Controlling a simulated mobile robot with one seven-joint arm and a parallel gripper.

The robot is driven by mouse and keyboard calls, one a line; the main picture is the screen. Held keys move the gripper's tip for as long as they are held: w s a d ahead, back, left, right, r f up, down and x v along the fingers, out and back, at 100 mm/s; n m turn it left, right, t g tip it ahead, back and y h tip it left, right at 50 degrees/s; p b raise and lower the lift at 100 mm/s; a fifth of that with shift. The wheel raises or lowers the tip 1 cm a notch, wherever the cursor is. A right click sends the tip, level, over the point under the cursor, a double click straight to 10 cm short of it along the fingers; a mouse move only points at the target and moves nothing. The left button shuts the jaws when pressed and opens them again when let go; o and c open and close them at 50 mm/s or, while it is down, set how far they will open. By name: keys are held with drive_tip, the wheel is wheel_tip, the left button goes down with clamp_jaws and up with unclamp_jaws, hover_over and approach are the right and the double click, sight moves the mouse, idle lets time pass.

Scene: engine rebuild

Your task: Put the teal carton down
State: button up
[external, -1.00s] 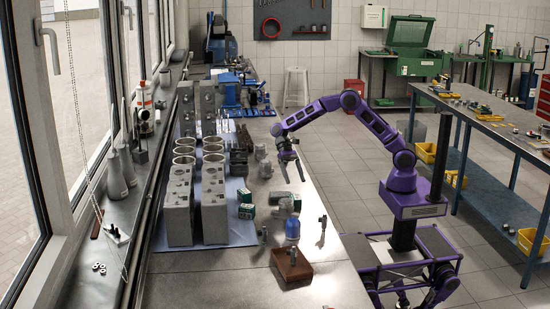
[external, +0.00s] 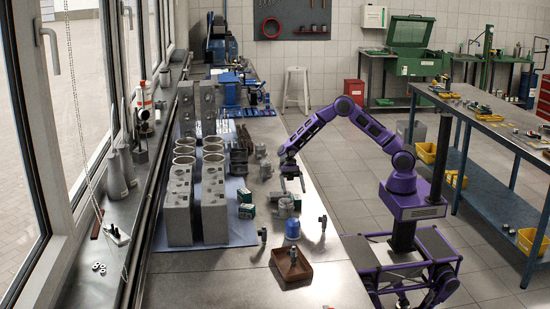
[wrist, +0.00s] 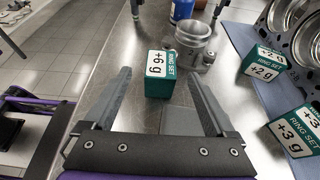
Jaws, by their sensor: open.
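Three teal ring-set cartons show in the wrist view. The one marked +6 g (wrist: 158,80) stands upright on the metal bench, ahead of and between my fingertips. The cartons marked +2 g (wrist: 262,64) and +3 g (wrist: 298,132) are off to the right. My gripper (wrist: 160,72) is open, with a finger on either side of the +6 g carton's line and gaps beside it. I cannot tell how far the fingertips reach past it. In the external view my gripper (external: 292,190) hangs low over the bench, near a teal carton (external: 274,197).
A grey piston (wrist: 194,42) stands just behind the +6 g carton, with a blue container (wrist: 182,10) beyond. A brown tray (external: 292,276) sits at the near bench end. Engine blocks (external: 178,212) line the left. Bare bench lies left of the carton.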

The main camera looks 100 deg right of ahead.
sight(297, 205)
drive_tip(key=shift+f+x, duration=0.15)
drive_tip(key=shift+x, duration=1.35)
drive_tip(key=shift+f+x, duration=0.15)
drive_tip(key=shift+x, duration=1.4)
drive_tip(key=shift+d, duration=0.2)
clamp_jaws()
drive_tip(key=r, duration=0.6)
drive_tip(key=w+r, duration=0.1)
drive_tip(key=r, duration=0.2)
drive_tip(key=shift+d+r, duration=0.2)
drive_tip(key=w+d+m+t+h+b, duration=0.5)
drive_tip(key=w+d+m+t+h, duration=0.55)
drive_tip(key=w+d, duration=1)
drive_tip(key=f+m, duration=0.1)
drive_tip(key=d+f+m+t+y, duration=0.1)
drive_tip(key=f+m+t+y+b, duration=0.1)
drive_tip(key=shift+d+f, duration=0.3)
drive_tip(key=shift+d, duration=0.05)
drive_tip(key=shift+s+f+b, duration=0.1)
drive_tip(key=shift+f+b, duration=0.55)
drive_tip(key=shift+f, duration=2.1)
